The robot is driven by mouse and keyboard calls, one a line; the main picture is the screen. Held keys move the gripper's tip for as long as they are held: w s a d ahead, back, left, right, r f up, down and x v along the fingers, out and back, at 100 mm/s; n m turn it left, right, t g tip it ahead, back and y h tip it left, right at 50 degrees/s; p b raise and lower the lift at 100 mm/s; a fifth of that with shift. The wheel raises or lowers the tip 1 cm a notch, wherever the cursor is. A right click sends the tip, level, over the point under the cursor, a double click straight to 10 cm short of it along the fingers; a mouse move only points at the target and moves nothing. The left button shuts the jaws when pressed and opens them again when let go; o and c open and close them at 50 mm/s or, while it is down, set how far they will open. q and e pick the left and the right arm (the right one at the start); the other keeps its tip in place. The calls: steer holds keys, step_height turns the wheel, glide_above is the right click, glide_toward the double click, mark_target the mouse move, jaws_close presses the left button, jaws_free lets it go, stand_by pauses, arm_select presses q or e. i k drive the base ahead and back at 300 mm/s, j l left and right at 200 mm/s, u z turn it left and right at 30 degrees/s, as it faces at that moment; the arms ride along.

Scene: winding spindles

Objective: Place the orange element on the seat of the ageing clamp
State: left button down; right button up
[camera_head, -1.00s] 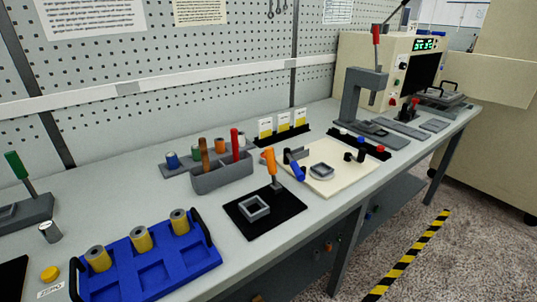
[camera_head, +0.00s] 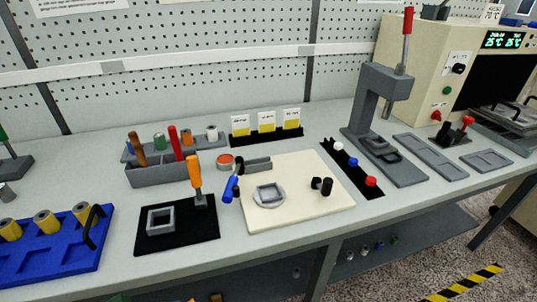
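An orange spool-like element (camera_head: 186,137) stands in the grey rack (camera_head: 128,158) at the back left, between a green and a white one. A small round piece with an orange-red top (camera_head: 225,161) sits on the bench nearby. I cannot tell for certain which fixture is the ageing clamp. A clamp with a red knob (camera_head: 467,122) stands beside the oven at the right. An orange-handled clamp with a square grey seat (camera_head: 160,221) is on a black mat, and the seat looks empty. Neither of my grippers is in view.
A grey tool holder (camera_head: 163,174) with handled tools stands before the rack. A cream board (camera_head: 290,205) carries a grey seat and levers. A tall red-handled press (camera_head: 372,110), a blue tray (camera_head: 60,260) with yellow spools and a cream oven (camera_head: 432,60) flank it. The front bench edge is clear.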

mark_target(448, 140)
steer(key=l+u, duration=0.5)
steer(key=l, duration=5.6)
steer(key=i+u, duration=0.05)
